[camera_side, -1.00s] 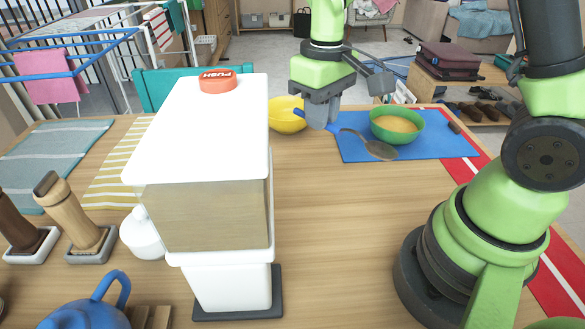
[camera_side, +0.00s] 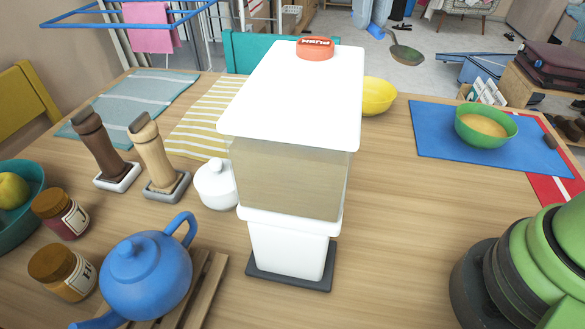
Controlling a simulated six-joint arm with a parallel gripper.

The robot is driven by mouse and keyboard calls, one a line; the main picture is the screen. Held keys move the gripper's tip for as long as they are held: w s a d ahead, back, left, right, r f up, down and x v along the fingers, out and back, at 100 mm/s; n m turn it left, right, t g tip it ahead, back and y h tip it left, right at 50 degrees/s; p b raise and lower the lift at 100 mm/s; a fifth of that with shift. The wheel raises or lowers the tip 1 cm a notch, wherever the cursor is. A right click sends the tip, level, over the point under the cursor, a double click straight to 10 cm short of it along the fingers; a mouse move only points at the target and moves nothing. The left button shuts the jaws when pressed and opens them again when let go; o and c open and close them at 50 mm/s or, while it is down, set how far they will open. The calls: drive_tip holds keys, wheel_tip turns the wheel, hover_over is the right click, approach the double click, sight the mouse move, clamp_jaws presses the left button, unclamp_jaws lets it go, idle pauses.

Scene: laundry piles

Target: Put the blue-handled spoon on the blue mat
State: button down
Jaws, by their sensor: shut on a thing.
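The blue-handled spoon (camera_side: 407,55) shows near the top edge, with its dark bowl to the lower right and its blue handle end to the left. My gripper (camera_side: 377,14) shows only by its fingertips at the top edge; they are shut on the spoon's handle. The rest of my gripper is out of frame. The spoon appears held in the air, against the floor behind the table. The blue mat (camera_side: 440,143) lies on the table at the right, lower in the picture than the spoon and apart from it.
A blue teapot (camera_side: 145,275) is at the front left.

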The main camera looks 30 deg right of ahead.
wheel_tip(320, 180, down, 28)
drive_tip(key=shift+a+r, duration=0.1)
drive_tip(key=shift+r, duration=0.1)
drive_tip(key=shift+f, duration=0.1)
drive_tip(key=c, duration=1.1)
unclamp_jaws()
wheel_tip(320, 180, up, 11)
drive_tip(key=shift+w, duration=0.1)
drive_tip(key=shift+o, duration=0.4)
drive_tip(key=shift+r, duration=0.65)
